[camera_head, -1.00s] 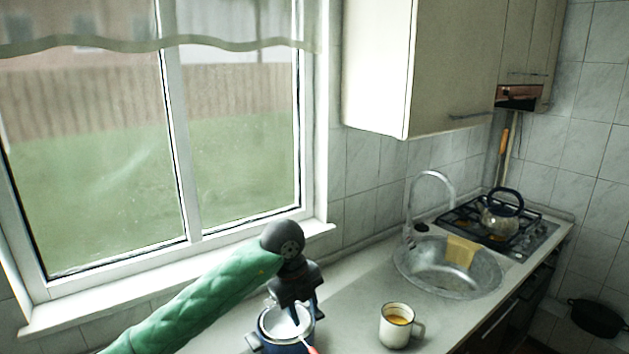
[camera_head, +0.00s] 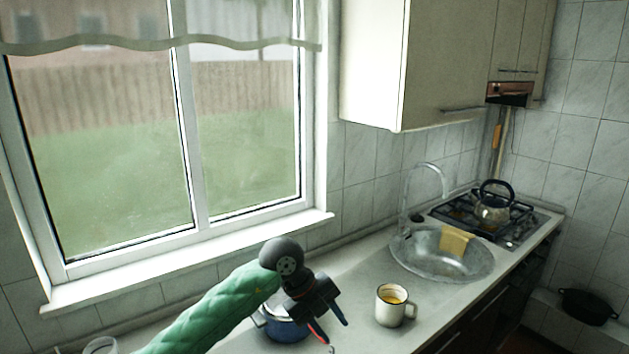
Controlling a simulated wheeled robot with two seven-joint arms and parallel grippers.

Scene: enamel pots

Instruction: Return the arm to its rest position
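My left gripper (camera_head: 334,332) is at the bottom centre, at the end of the green-sleeved arm from the left. Its two fingers stand apart with nothing visible between them, so it looks open and empty. A blue enamel pot (camera_head: 284,328) stands on the counter just behind and left of the fingers; my wrist and gripper partly hide it. A white enamel mug (camera_head: 391,306) with yellow-orange contents stands upright to the right of the gripper, clear of it. My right gripper is not in view.
The counter (camera_head: 350,280) is clear behind the mug, towards the sink (camera_head: 440,258) with its yellow cloth (camera_head: 455,241). A kettle (camera_head: 492,211) stands on the stove. A white rim (camera_head: 100,345) shows at the bottom left. The window and wall cabinet bound the back.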

